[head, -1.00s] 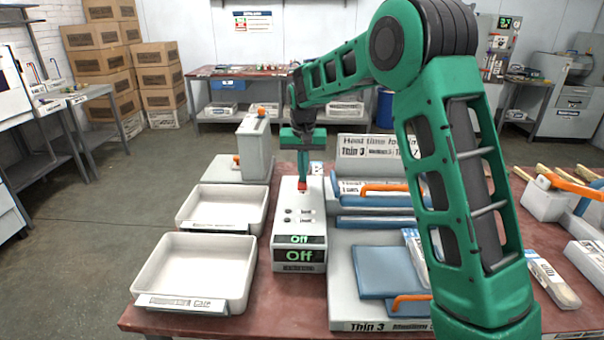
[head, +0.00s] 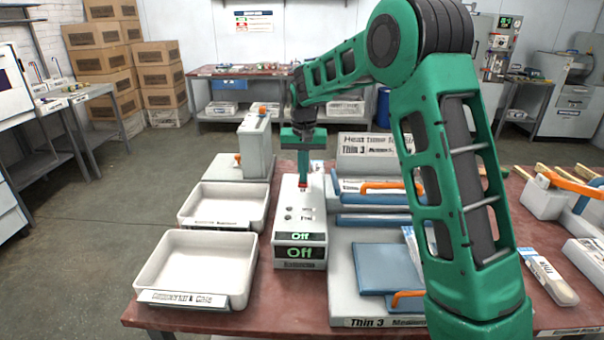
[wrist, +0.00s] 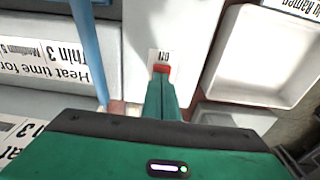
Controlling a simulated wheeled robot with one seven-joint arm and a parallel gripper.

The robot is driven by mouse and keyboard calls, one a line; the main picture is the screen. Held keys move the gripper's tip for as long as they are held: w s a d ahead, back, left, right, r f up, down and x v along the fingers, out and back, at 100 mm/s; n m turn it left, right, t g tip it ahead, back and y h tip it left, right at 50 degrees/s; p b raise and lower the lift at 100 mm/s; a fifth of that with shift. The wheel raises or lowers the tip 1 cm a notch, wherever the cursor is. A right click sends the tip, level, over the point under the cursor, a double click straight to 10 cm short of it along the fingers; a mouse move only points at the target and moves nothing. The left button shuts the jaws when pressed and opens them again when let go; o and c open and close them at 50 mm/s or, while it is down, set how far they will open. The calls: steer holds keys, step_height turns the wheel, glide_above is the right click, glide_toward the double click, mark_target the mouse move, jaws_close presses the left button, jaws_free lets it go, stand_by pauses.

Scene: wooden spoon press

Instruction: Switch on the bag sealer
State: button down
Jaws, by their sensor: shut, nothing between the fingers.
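My gripper (head: 303,183) is shut and empty, pointing down at the far part of the box top. A small red piece (wrist: 161,69) shows at the fingertips in the wrist view; it looks like a switch, beside a small label. The shut fingers (wrist: 161,95) appear to touch or nearly touch it; the exact contact is hidden.
Two white trays (head: 142,270) stand left of the box. A grey unit (head: 256,148) with an orange knob is behind them. Blue sealing bars (head: 374,222) with orange handles lie close on the right, under signs. My arm hides part of the table's right side.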

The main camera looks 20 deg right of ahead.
steer(key=shift+s+f, duration=0.1)
step_height(320, 180, up, 14)
steer(key=s, duration=0.1)
steer(key=shift+a, duration=0.25)
stand_by(0.4)
steer(key=shift+w, duration=0.25)
stand_by(0.5)
glide_toward(303, 185)
steer(key=w+f, duration=0.1)
steer(key=f, duration=0.1)
steer(key=w+f, duration=0.1)
steer(key=f, duration=0.1)
steer(key=w+d+f, duration=0.1)
steer(key=f, duration=0.1)
steer(key=shift+w+f, duration=0.1)
steer(key=shift+w, duration=0.25)
